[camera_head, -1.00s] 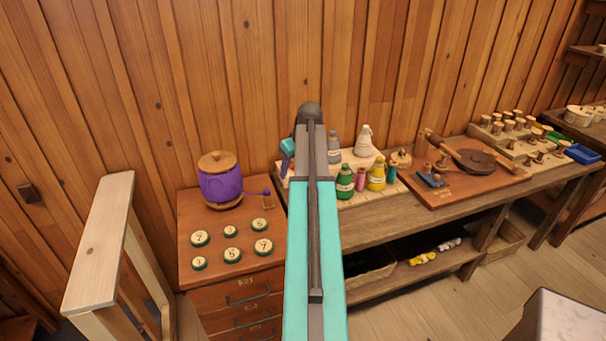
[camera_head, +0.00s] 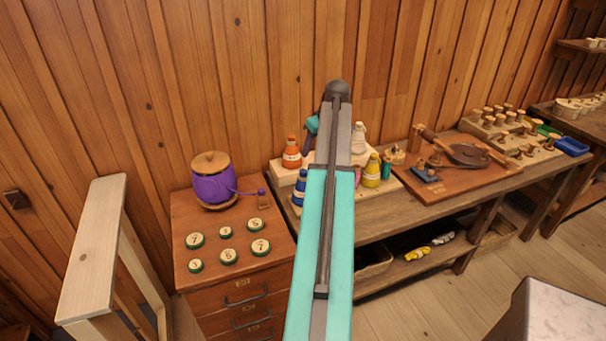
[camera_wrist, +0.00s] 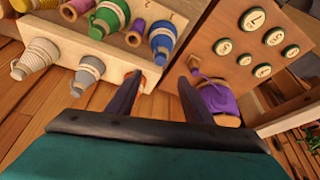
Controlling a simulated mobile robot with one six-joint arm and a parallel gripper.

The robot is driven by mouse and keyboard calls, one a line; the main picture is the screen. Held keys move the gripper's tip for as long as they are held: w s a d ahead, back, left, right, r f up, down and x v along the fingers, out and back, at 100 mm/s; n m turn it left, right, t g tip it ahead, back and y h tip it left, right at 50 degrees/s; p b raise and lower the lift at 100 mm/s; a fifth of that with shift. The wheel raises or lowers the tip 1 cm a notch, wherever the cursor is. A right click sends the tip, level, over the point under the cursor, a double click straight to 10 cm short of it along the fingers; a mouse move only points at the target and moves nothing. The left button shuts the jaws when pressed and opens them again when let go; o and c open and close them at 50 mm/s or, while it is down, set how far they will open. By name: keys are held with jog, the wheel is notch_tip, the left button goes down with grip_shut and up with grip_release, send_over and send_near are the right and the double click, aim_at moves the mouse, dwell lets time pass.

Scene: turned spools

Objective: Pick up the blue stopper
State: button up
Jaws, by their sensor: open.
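The blue stopper (camera_head: 299,188) looks like a small bottle-shaped blue piece with a pale band. It stands at the front left of the light wooden rack, left of my arm in the head view. In the wrist view the blue piece (camera_wrist: 162,42) is at the upper middle, beyond my fingertips and apart from them. My gripper (camera_wrist: 158,82) is open, with nothing between its fingers.
An orange piece (camera_head: 291,153) stands behind the blue one. Green (camera_wrist: 108,16), grey (camera_wrist: 87,74) and cream (camera_wrist: 36,57) pieces are close by in the wrist view. A purple-wound spool (camera_head: 212,185) and several numbered discs occupy the cabinet (camera_head: 205,285) at left.

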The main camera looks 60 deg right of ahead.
jog(key=p, duration=0.3)
send_over(304, 171)
jog(key=s, duration=0.2)
notch_tip(304, 171, down, 7)
jog(key=shift+s+a+f, duration=0.2)
jog(key=shift+a, duration=0.2)
jog(key=shift+f, duration=0.15)
jog(key=shift+p+x, duration=1.05)
jog(key=shift+x, duration=0.15)
jog(key=shift+p+x, duration=0.4)
jog(key=shift+x, duration=0.9)
jog(key=c, duration=1.1)
